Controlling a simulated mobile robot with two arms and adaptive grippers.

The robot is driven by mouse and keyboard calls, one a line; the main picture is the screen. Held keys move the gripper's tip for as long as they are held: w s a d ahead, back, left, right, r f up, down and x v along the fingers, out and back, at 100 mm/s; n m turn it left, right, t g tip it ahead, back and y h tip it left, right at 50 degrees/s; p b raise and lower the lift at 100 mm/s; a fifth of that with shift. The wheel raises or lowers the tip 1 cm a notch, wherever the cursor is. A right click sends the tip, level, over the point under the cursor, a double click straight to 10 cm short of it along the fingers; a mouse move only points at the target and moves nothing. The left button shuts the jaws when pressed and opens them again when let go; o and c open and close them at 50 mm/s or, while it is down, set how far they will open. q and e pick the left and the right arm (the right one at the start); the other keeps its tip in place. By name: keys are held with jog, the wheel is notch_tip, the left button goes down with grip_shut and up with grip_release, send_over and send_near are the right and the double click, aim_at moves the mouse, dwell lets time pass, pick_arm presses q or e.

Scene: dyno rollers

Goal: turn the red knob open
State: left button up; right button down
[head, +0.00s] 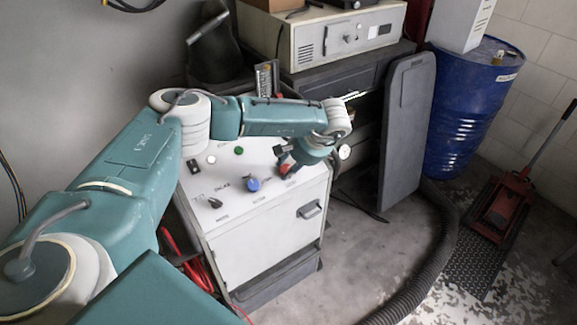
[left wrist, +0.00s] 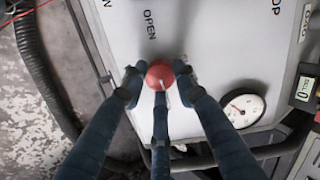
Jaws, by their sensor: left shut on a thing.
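The red knob (left wrist: 160,70) is round, with a pale mark on its face, and sits on the light panel of a cabinet. In the left wrist view the word OPEN is printed above it. My left gripper (left wrist: 158,83) has dark fingers closed around the knob, one on each side and a third below. In the head view the left gripper (head: 287,164) is at the right part of the cabinet top, where the wrist hides most of the knob. My right gripper is in neither view.
The white cabinet (head: 262,243) also carries a blue knob (head: 253,184), a black knob (head: 214,203) and a green button (head: 239,150). A round gauge (left wrist: 245,111) is near the panel edge. A blue drum (head: 470,110) and a black hose (head: 436,255) are to the right.

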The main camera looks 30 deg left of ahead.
pick_arm(q)
jog(key=shift+s+d+f+m, duration=0.1)
jog(key=shift+s+f+m, duration=0.15)
jog(key=shift+m, duration=0.45)
jog(key=o, duration=1.1)
jog(key=shift+r, duration=0.1)
jog(key=shift+w+r, duration=0.1)
jog(key=shift+r, duration=0.2)
jog(key=v, duration=1.1)
jog(key=shift+d+r, duration=0.15)
jog(key=shift+r, duration=0.05)
